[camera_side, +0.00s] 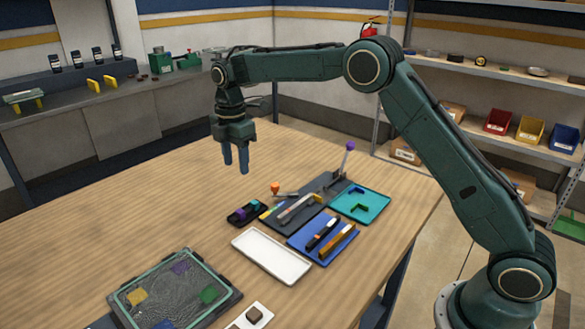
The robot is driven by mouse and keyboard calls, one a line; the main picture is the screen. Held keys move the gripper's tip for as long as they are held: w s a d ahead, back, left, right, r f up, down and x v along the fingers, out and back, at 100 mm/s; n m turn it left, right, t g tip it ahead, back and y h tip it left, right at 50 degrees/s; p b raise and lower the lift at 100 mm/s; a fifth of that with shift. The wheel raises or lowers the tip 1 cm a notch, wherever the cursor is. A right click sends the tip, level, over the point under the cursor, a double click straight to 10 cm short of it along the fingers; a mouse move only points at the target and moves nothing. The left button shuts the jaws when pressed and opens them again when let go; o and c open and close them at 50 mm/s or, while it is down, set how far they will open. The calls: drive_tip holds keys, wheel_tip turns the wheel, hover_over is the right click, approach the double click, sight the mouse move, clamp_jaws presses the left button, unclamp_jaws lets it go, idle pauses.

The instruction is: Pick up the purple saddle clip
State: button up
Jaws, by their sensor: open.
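A small purple piece (240,214), which looks like the purple saddle clip, lies in a small black tray (233,221) near the middle of the table. A teal piece (253,206) lies beside it in the same tray. The purple piece is too small here to tell its exact shape. My gripper (236,169) points down with its two blue fingers apart and nothing between them. It hangs above the table, higher in the picture than the black tray and clear of it.
Right of the tray stand a fixture with a purple-knobbed lever (349,147), an orange knob (275,187), a blue tray (315,253) and a teal tray (372,204). An empty white tray (270,257) and a framed panel (170,295) lie nearer. The table's left is clear.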

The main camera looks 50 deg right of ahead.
drive_tip(key=shift+w+f, duration=0.15)
drive_tip(key=shift+f, duration=0.2)
hover_over(240, 211)
drive_tip(key=shift+w+d+f, duration=0.1)
drive_tip(key=shift+f, duration=2.05)
drive_tip(key=shift+w+d+f, duration=0.1)
drive_tip(key=shift+f, duration=2.05)
drive_tip(key=shift+s+a+f, duration=0.1)
drive_tip(key=shift+f, duration=1.2)
drive_tip(key=shift+s+a+f, duration=0.1)
drive_tip(key=shift+f, duration=1.15)
clamp_jaws()
drive_tip(key=shift+r, duration=0.15)
